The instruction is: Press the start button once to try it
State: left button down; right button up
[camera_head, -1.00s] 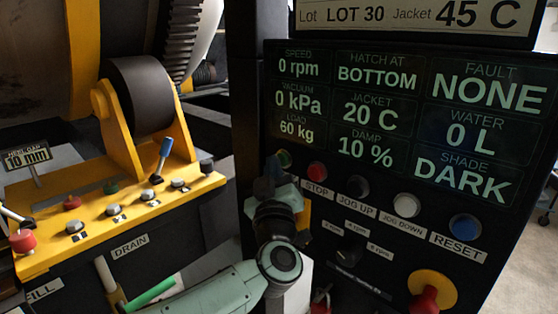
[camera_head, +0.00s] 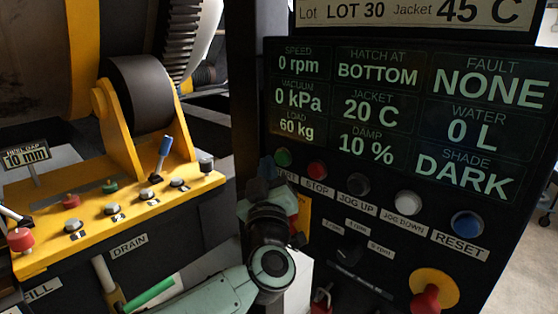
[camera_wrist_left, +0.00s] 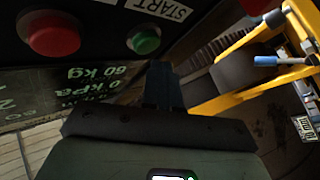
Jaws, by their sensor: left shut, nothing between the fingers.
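The green start button (camera_head: 283,157) is at the upper left of the button row on the dark control panel. Its START label is partly hidden behind my left gripper (camera_head: 266,167). The gripper is shut and empty, its dark fingertips just left of and below the button in the head view. In the left wrist view, the green button (camera_wrist_left: 146,40) and START label (camera_wrist_left: 166,8) show clearly beyond the shut fingers (camera_wrist_left: 162,75). I see a small gap there between fingertips and button. My right gripper is not in view.
Close to start is the red STOP button (camera_head: 317,170), followed by JOG UP (camera_head: 359,186), JOG DOWN (camera_head: 408,203) and blue RESET (camera_head: 466,225). A red emergency knob (camera_head: 427,298) sits lower right. The display (camera_head: 385,150) reads 0 rpm, fault NONE.

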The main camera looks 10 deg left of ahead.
pick_arm(q)
jog(key=s+a, duration=0.1)
jog(key=s+b, duration=0.1)
jog(key=s, duration=0.1)
jog(key=s+a, duration=0.1)
jog(key=shift+s+a+b, duration=0.15)
jog(key=shift+a+b, duration=0.15)
jog(key=shift+b, duration=0.1)
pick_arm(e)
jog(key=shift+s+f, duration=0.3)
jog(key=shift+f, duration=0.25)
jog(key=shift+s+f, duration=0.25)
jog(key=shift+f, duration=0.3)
